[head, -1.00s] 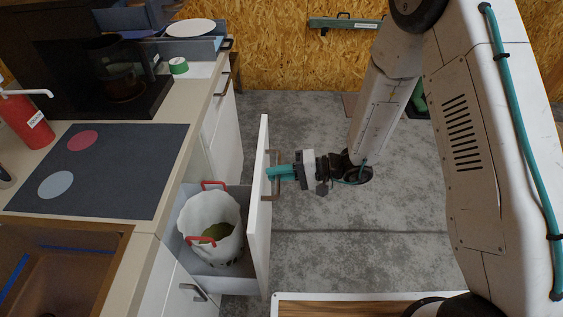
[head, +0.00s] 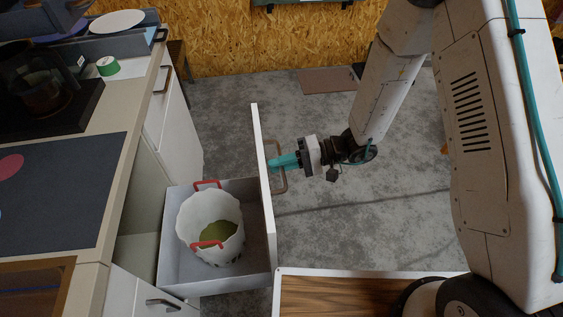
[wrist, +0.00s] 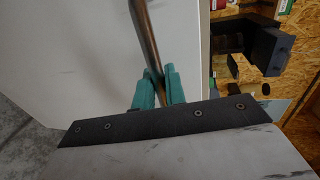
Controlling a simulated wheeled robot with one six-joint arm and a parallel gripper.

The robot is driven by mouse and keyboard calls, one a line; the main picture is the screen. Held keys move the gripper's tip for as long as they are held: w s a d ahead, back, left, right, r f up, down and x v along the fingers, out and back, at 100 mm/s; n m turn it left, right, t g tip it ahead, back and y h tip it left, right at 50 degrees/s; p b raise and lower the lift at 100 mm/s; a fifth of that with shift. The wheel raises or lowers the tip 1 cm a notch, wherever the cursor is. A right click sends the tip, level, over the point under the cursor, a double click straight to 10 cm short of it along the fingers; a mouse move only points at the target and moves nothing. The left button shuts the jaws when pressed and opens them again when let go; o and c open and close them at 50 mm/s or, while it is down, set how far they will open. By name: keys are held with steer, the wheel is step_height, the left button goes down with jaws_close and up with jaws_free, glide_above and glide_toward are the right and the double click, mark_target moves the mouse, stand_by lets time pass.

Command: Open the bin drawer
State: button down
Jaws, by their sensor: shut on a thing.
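The bin drawer (head: 172,270) stands pulled out from the cabinet, with its white front panel (head: 262,185) well away from the counter. A white bin (head: 210,222) with red handles and something green inside sits in it. My gripper (head: 277,163) is at the outer side of the panel, shut on the drawer's bar handle (head: 283,178). In the wrist view the teal fingers of my gripper (wrist: 158,88) close around the handle bar (wrist: 147,35), in front of the white panel (wrist: 75,50).
The counter (head: 128,103) with a dark mat (head: 70,180) runs along the left. Another closed cabinet front (head: 175,125) is beyond the drawer. A wooden-topped surface (head: 340,295) lies close to the drawer's near corner. Grey floor (head: 335,225) is clear around my gripper.

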steer(key=shift+s, duration=0.1)
steer(key=c, duration=1.5)
jaws_free()
steer(key=v, duration=0.8)
steer(key=shift+a, duration=0.1)
steer(key=shift+f, duration=0.1)
